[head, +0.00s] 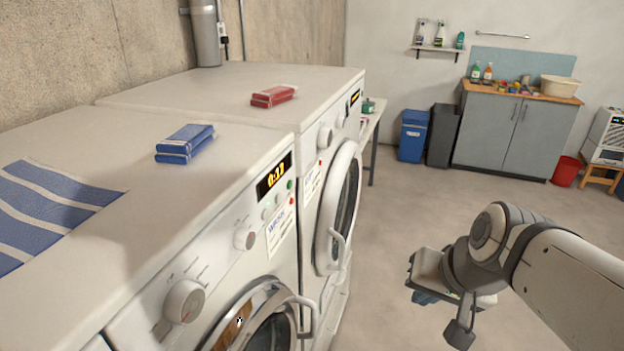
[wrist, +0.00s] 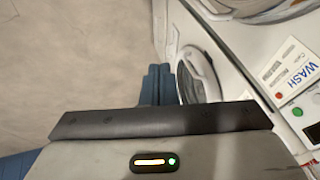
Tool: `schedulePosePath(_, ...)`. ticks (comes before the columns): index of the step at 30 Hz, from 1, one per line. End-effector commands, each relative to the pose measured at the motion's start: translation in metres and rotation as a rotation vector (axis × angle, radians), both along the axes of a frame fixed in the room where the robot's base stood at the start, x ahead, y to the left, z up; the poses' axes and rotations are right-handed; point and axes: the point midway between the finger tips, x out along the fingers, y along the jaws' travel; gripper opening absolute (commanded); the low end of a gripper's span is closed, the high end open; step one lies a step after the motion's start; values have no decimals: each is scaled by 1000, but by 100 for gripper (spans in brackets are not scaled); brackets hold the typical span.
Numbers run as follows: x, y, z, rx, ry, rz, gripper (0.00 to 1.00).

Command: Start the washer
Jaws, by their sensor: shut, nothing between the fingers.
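The washer (head: 140,235) is the near white front-loader at left in the head view. Its panel has a lit amber display (head: 273,176), a green button (head: 290,184), a red button (head: 292,201), two knobs and a label (head: 280,229) reading WASH. Its round door (head: 262,325) with a handle is cut off by the lower edge. In the wrist view the WASH label (wrist: 293,70) and the green button (wrist: 297,111) show at right. My gripper (head: 428,297) is shut and empty, in the air right of the washer and apart from it. Its blue fingertips (wrist: 157,85) show in the wrist view.
A second white front-loader (head: 240,95) stands beyond the washer. Bins and a grey cabinet (head: 510,130) stand at the back. The floor between is clear.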

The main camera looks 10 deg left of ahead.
Motion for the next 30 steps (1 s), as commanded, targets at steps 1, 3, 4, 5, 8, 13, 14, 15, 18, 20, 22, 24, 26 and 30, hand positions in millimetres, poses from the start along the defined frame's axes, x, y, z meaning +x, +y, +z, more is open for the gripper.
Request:
schedulePosePath(1,21,20,1,89,-13,-26,0)
schedulePosePath(3,51,49,11,227,-35,-77,0)
schedulePosePath(4,63,60,16,284,-42,-100,0)
schedulePosePath(5,76,71,21,340,-49,-123,0)
schedulePosePath(8,111,102,36,503,-60,-200,0)
schedulePosePath(13,151,132,54,684,-63,-299,0)
schedulePosePath(14,154,135,56,702,-63,-310,0)
schedulePosePath(15,158,138,58,720,-62,-321,0)
schedulePosePath(18,163,141,61,743,-61,-335,0)
schedulePosePath(20,163,141,62,745,-61,-337,0)
schedulePosePath(22,163,140,62,745,-61,-337,0)
schedulePosePath(24,163,140,62,743,-61,-336,0)
schedulePosePath(26,163,140,61,743,-61,-336,0)
schedulePosePath(30,163,145,62,742,-60,-336,0)
